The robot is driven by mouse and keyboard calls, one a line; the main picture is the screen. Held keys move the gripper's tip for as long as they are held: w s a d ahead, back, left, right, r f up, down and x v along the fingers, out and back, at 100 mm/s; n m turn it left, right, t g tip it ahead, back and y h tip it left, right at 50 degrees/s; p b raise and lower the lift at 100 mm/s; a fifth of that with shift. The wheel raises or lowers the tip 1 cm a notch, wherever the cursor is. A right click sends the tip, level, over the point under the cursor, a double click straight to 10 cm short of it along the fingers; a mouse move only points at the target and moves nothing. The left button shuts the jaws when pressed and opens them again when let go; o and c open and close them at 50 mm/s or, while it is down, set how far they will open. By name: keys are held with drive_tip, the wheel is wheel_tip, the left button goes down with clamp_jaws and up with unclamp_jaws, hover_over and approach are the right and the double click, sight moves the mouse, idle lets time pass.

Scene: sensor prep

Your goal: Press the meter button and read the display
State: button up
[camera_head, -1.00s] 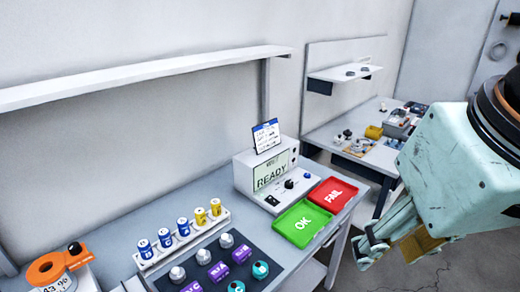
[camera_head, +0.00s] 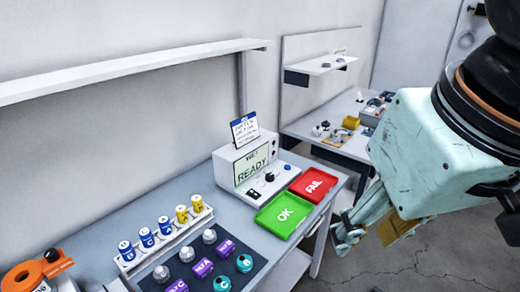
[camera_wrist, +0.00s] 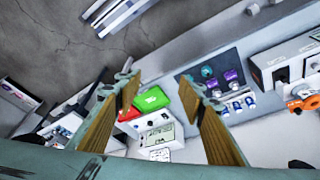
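The meter (camera_head: 228,172) is a white box on the bench with a greenish display (camera_head: 252,166) reading "READY". Its lower front panel has a black part (camera_head: 253,194), perhaps the button, and a dark knob (camera_head: 269,177); I cannot tell for sure which is the button. A blue-and-white card (camera_head: 244,129) stands on top. My gripper (camera_head: 345,238) hangs to the right of the bench, apart from the meter. In the wrist view my gripper (camera_wrist: 162,78) has its fingers wide apart and empty, with the meter (camera_wrist: 158,125) seen between them.
A green OK tray (camera_head: 268,228) and a red FAIL tray (camera_head: 327,190) lie right of the meter. Batteries in a rack (camera_head: 170,238) and a dark mat (camera_head: 190,285) with knobs are at front left. An orange device (camera_head: 36,270) is further left. A shelf (camera_head: 130,70) runs above.

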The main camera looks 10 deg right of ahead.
idle(0.4)
clamp_jaws()
idle(1.4)
